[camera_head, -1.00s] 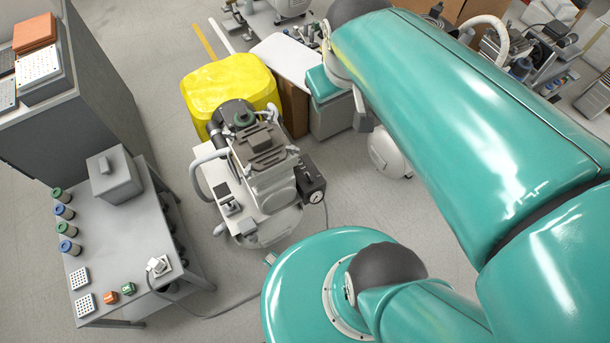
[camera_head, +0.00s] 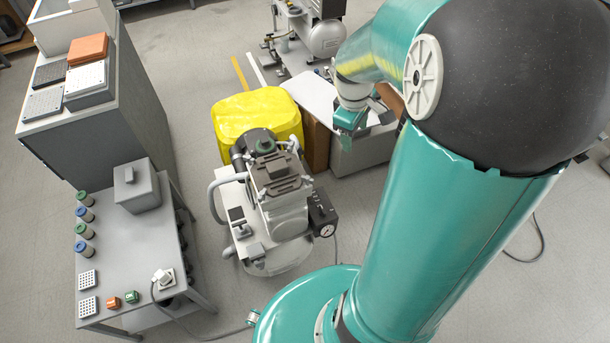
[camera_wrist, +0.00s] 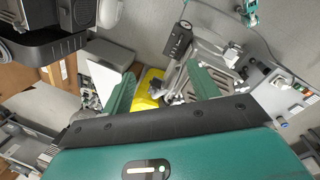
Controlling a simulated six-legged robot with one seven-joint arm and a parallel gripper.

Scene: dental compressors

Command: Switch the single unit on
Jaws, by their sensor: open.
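The single compressor unit (camera_head: 278,205) stands on the floor in the middle of the head view, with a grey ribbed motor block and a curved grey handle. A dark box with a round gauge (camera_head: 322,215) is on its right side; a black box (camera_wrist: 178,39) shows beside the ribbed block in the wrist view. My gripper (camera_head: 350,122) hangs beyond and to the right of the unit, apart from it. In the wrist view its two green fingers (camera_wrist: 162,90) are spread with nothing between them. The box's switch position is too small to tell.
A yellow-covered bin (camera_head: 258,112) stands behind the unit. A grey table (camera_head: 140,250) at left holds jars, an orange block (camera_head: 113,303), a green block (camera_head: 131,297) and a plugged cable. Another compressor (camera_head: 322,38) stands at the back. Floor is clear left of the unit.

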